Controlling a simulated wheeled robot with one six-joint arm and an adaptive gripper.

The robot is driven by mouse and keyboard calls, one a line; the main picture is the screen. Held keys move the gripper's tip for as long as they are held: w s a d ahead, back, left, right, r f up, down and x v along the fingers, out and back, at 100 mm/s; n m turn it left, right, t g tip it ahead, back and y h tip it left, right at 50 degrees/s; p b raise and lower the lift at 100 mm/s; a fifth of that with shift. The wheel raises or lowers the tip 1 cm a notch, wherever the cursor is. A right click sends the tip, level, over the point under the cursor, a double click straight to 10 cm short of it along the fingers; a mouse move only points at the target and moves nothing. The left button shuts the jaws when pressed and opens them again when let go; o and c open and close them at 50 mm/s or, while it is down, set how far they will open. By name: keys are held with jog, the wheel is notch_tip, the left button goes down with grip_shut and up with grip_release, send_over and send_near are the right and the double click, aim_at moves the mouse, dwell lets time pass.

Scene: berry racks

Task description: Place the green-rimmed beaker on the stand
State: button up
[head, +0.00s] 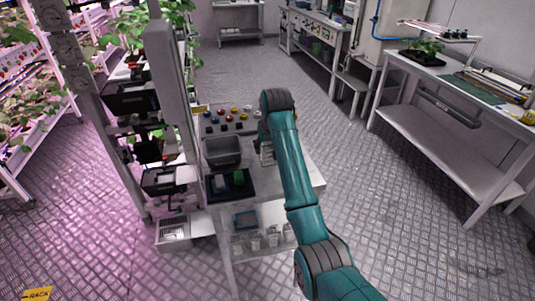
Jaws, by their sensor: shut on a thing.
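My teal arm reaches forward over a small white bench (312,172). Its forearm hides my gripper, so I see neither the fingers nor what is between them. I cannot make out a green-rimmed beaker. A small grey ridged thing (266,152) shows just left of the forearm on the bench; I cannot tell whether it is the stand. A black tray (231,195) at the bench's near left holds a green item (239,177) and a pale item (220,183). Several clear beakers (256,243) stand on the lower shelf; no green rim is discernible on them.
A grey bin (222,151) stands behind the tray, and a board with coloured knobs (230,119) lies at the back. A tall grey post (176,80) and plant racks close off the left. Another bench (440,135) stands at right, with free floor (400,220) between.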

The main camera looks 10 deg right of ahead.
aim_at(267, 154)
jog(key=shift+f, duration=1.5)
jog(key=shift+f, duration=0.15)
jog(key=o, duration=1.1)
jog(key=shift+c, duration=0.2)
